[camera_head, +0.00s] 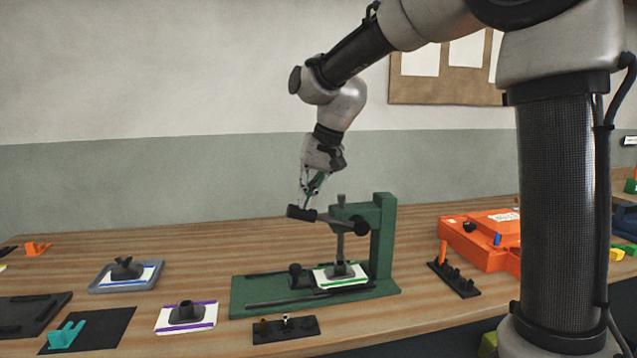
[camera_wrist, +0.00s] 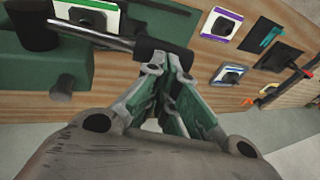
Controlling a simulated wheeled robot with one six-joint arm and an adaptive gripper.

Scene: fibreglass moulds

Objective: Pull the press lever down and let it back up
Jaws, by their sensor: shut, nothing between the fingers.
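The green press (camera_head: 384,235) stands on the wooden bench. Its lever sticks out to the left, close to level, with a black grip (camera_head: 298,213) at its free end. My gripper (camera_head: 305,206) is shut and empty, pointing down with its fingertips at the top of the grip; they look touching or nearly so. In the wrist view the black grip (camera_wrist: 165,54) lies just past my fingertips (camera_wrist: 167,72), and the metal lever rod (camera_wrist: 85,36) runs left from it. The press ram (camera_head: 340,243) reaches down to a dark part on a white, green-striped plate (camera_head: 342,282).
A purple-striped plate (camera_head: 186,318) and a blue-striped plate in a grey tray (camera_head: 97,283) lie left of the press. A small black rack (camera_head: 285,330) is in front. An orange case (camera_head: 487,243) and a black holder (camera_head: 455,280) stand right.

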